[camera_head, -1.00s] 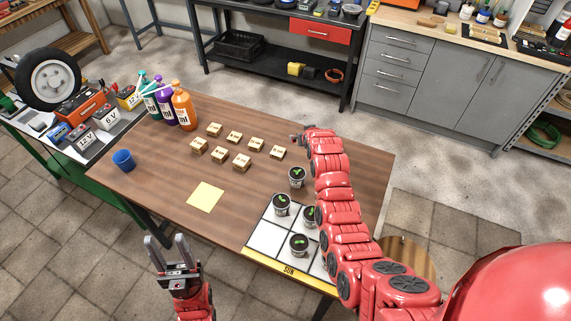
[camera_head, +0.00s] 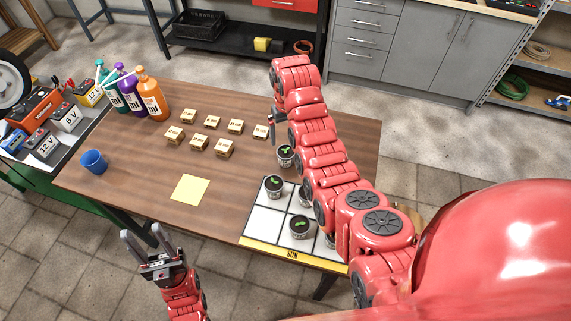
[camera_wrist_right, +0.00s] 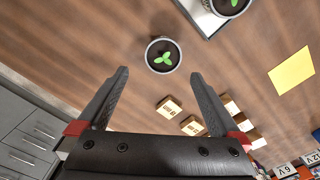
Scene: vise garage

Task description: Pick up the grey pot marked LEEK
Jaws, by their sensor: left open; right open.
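Several small grey pots with dark soil and green seedlings are in the head view. One pot (camera_head: 285,155) stands on bare wood behind the grid; others, such as the front pot (camera_head: 300,227) and the left pot (camera_head: 273,187), stand on the white grid. My right arm partly hides more pots. No LEEK marking is readable. My right gripper (camera_wrist_right: 160,75) is open and empty; a pot (camera_wrist_right: 163,55) shows just beyond its fingertips, not between them. In the head view this gripper is mostly hidden beside the wooden blocks. My left gripper (camera_head: 141,234) is open and empty off the table's front left.
Several wooden blocks (camera_head: 198,142) lie left of the lone pot. A grid tray with a yellow SUN edge (camera_head: 290,252) is at the front.

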